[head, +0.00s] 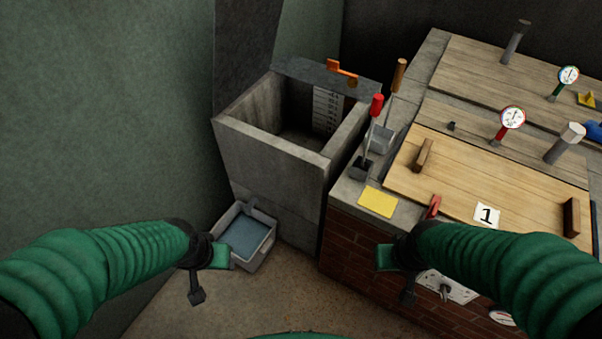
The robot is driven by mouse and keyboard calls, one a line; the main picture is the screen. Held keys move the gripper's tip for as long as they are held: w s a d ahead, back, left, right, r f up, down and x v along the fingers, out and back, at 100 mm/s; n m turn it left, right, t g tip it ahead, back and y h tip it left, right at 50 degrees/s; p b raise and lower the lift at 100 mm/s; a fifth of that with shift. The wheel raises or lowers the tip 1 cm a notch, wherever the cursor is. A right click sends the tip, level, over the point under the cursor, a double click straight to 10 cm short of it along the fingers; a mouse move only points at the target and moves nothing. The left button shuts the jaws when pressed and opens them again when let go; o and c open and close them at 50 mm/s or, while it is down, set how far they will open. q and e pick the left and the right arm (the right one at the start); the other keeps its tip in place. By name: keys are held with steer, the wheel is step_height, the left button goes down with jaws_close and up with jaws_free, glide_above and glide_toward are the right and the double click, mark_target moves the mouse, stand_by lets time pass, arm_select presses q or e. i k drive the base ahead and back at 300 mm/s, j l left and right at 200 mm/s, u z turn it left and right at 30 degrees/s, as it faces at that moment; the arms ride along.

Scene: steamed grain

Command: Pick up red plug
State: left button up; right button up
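A small red piece (433,207) stands at the front edge of the brick counter, beside the wooden lid marked 1; it may be the red plug, but its shape is too small to be sure. A red-handled tool (377,105) stands upright in a small dark holder farther back. My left gripper (209,274) hangs at lower left, in front of the grey basin. My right gripper (398,276) is in front of the counter's brick face, below and left of the red piece and apart from it. I see nothing held in either, and their finger gaps are unclear.
A grey basin (266,241) with water sits on the floor. The wooden lid (450,181), a yellow cloth (378,201) and a dial gauge (512,118) are on the counter.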

mark_target(378, 103)
steer(key=i+j+z, duration=0.15)
steer(key=z, duration=0.25)
steer(key=i+j+z, duration=0.1)
steer(key=z, duration=0.3)
steer(key=j+z, duration=0.6)
steer(key=z, duration=0.2)
steer(key=i+j, duration=0.1)
steer(key=j, duration=0.35)
